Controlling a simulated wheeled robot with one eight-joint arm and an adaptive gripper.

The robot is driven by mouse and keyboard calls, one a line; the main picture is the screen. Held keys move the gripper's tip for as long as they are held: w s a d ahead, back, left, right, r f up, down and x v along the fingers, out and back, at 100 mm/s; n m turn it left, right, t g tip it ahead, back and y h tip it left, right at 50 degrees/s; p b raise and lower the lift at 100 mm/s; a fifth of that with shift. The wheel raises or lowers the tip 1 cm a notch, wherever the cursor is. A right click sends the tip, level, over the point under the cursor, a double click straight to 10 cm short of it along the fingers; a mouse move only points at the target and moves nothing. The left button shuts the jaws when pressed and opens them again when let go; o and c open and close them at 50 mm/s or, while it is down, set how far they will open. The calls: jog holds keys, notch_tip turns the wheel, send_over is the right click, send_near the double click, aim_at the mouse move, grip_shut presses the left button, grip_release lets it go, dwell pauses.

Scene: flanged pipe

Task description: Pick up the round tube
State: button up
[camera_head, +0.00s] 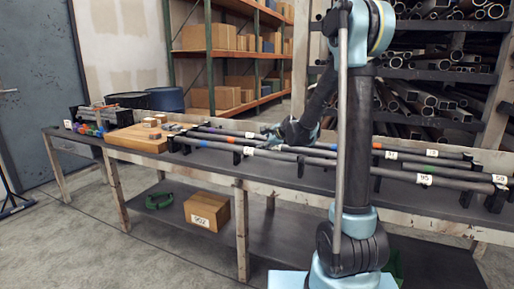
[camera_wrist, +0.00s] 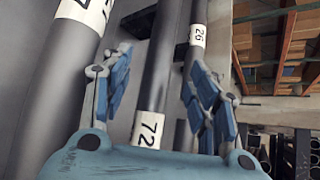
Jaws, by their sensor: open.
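Several long dark round tubes lie side by side on low black supports on the workbench (camera_head: 225,158). One tube (camera_head: 390,174) bears the label 95 in the head view; I cannot tell which tube the task means. My gripper (camera_head: 271,131) is low over the tubes near the middle of the bench. In the wrist view my gripper (camera_wrist: 158,72) is open, its blue finger pads on either side of a tube labelled 72 (camera_wrist: 156,95).
A wooden block (camera_head: 135,138) and small items sit at the bench's left end. A cardboard box (camera_head: 207,210) and a green item (camera_head: 160,200) are on the lower shelf. A rack of pipes (camera_head: 440,95) and shelving with boxes (camera_head: 225,65) stand behind. Floor at left front is clear.

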aim_at(259, 143)
jog(key=shift+x, duration=3.5)
jog(key=shift+s+a+r, duration=0.1)
jog(key=shift+a, duration=0.1)
grip_shut()
